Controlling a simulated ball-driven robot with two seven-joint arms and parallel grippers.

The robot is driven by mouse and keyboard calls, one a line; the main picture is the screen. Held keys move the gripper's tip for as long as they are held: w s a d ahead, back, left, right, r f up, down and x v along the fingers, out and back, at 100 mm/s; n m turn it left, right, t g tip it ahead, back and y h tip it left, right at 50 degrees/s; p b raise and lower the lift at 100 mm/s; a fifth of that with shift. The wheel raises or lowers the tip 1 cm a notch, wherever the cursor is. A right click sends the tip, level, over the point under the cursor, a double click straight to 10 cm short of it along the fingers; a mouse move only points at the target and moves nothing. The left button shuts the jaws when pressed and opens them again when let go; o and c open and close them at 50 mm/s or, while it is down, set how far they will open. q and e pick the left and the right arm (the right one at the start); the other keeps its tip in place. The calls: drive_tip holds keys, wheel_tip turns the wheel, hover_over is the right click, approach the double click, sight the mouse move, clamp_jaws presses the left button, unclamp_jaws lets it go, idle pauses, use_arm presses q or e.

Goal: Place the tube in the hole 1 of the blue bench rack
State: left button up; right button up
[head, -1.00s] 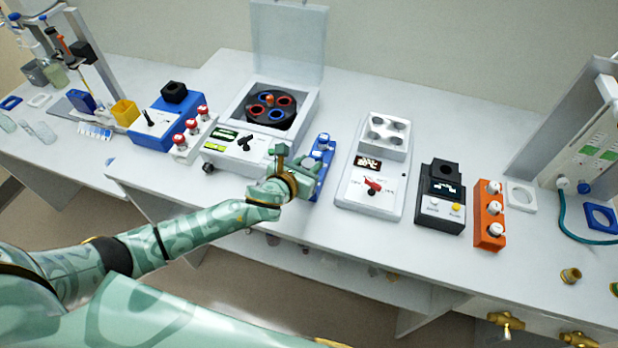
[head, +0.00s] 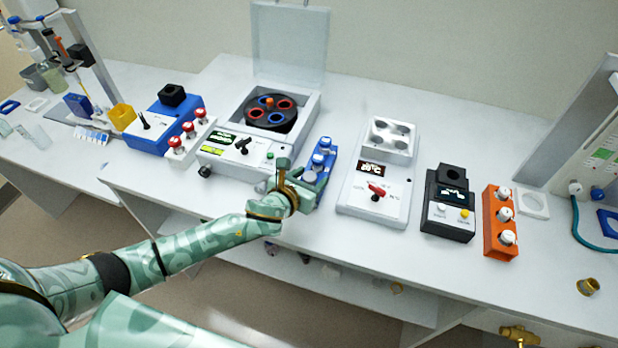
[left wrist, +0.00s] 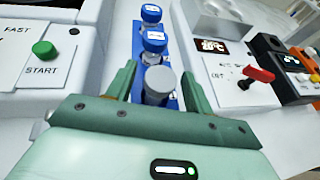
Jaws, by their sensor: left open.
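The blue bench rack (head: 332,158) stands on the bench between the centrifuge and the white heater unit. Two blue-capped tubes stand in it, the far one (left wrist: 151,13) and the middle one (left wrist: 155,40) in the left wrist view. A grey-topped tube (left wrist: 158,82) stands upright at the rack's near end. My left gripper (head: 296,173) is at that near end. In the left wrist view its open fingers (left wrist: 156,74) are on either side of the grey-topped tube, with gaps visible. The tube's lower part is hidden behind the gripper body. My right gripper is not in view.
The centrifuge (head: 228,158) with its lid up is left of the rack. The white heater unit (head: 352,198) is close on the right. A black device (head: 448,222) and an orange rack (head: 490,240) with white-capped tubes stand farther right.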

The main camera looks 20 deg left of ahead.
use_arm(q)
drive_tip(key=shift+r, duration=0.2)
drive_tip(key=shift+s+r+p, duration=0.15)
drive_tip(key=shift+s+p, duration=0.15)
drive_tip(key=p+v, duration=0.2)
drive_tip(key=v, duration=0.9)
drive_tip(key=shift+s, duration=0.2)
drive_tip(key=shift+a, duration=0.1)
